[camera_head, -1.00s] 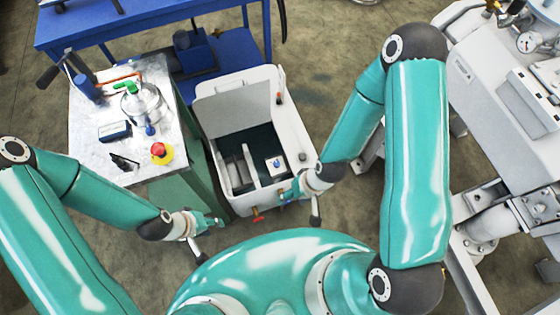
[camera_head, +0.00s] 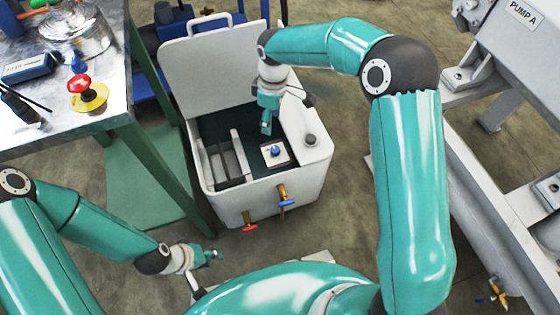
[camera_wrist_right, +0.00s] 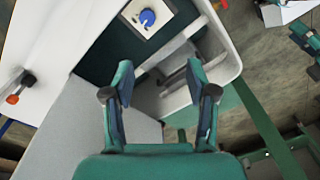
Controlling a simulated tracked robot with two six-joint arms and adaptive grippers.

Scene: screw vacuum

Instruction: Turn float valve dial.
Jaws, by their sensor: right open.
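The float valve dial (camera_head: 275,151) is a blue knob on a white square plate inside the open white tank (camera_head: 313,165). In the right wrist view the dial (camera_wrist_right: 147,17) is at the top, beyond the fingertips. My right gripper (camera_head: 267,128) hangs over the tank opening, pointing down, just behind the dial in the head view. In the wrist view my right gripper (camera_wrist_right: 159,68) is open with nothing between its fingers. My left gripper (camera_head: 214,256) is at the lower left, apart from the tank, and its opening is too small to judge.
The tank's lid (camera_head: 205,68) stands open at the back. Red (camera_head: 249,226) and blue (camera_head: 288,203) valve handles stick out of its front. A metal-topped workbench (camera_head: 55,118) with a red button stands left. Grey pump equipment (camera_head: 510,70) stands right.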

